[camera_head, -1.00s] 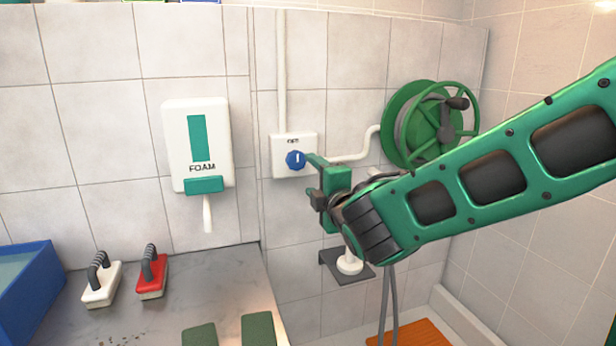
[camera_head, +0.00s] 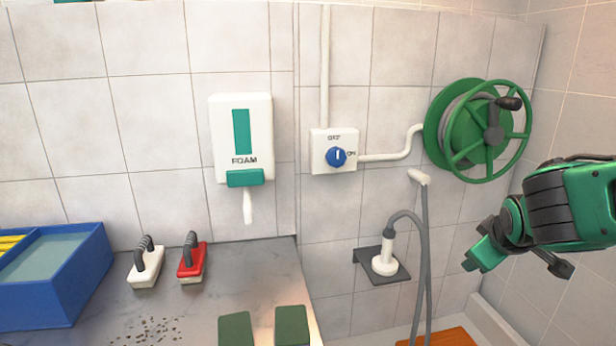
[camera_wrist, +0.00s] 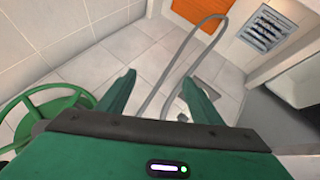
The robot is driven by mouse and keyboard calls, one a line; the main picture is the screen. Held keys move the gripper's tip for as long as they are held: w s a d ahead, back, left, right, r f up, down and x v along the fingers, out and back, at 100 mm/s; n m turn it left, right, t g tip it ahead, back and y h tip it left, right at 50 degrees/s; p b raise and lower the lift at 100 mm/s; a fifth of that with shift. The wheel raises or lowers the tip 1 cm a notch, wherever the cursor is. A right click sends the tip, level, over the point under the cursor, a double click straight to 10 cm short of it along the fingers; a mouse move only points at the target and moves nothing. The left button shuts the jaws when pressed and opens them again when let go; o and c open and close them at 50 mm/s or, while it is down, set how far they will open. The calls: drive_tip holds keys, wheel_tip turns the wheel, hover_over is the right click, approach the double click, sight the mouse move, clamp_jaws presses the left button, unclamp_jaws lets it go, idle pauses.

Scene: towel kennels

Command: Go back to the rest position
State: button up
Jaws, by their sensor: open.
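My gripper (camera_head: 478,256) is at the right of the head view, clear of the wall and pointing down to the left. In the wrist view my gripper (camera_wrist: 158,92) shows its two green fingers spread apart with nothing between them. The blue knob (camera_head: 336,157) on the white switch box (camera_head: 322,138) is well to the left of my gripper, and nothing touches it. Its white mark looks upright, near the OFF lettering.
A green hose reel (camera_head: 465,140) is on the wall above my gripper. A sprayer (camera_head: 384,262) stands on a dark wall shelf (camera_head: 366,256). A foam dispenser (camera_head: 240,125), red brush (camera_head: 192,262), white brush (camera_head: 146,265) and blue bin (camera_head: 60,290) are left. An orange mat (camera_wrist: 198,12) lies on the floor.

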drive_tip(key=s+d+f+m+g+y, duration=0.1)
drive_tip(key=s+m+g, duration=0.3)
drive_tip(key=s, duration=0.9)
drive_tip(key=s+d+f+m+g+y, duration=0.1)
drive_tip(key=s+f+m+g, duration=0.3)
drive_tip(key=s, duration=0.9)
drive_tip(key=m+y, duration=0.1)
drive_tip(key=m, duration=0.2)
drive_tip(key=shift+s+d+m+y, duration=0.2)
drive_tip(key=shift+d+m+y, duration=0.05)
drive_tip(key=shift+m+y, duration=0.15)
drive_tip(key=shift+w+f, duration=0.25)
drive_tip(key=shift+w, duration=0.4)
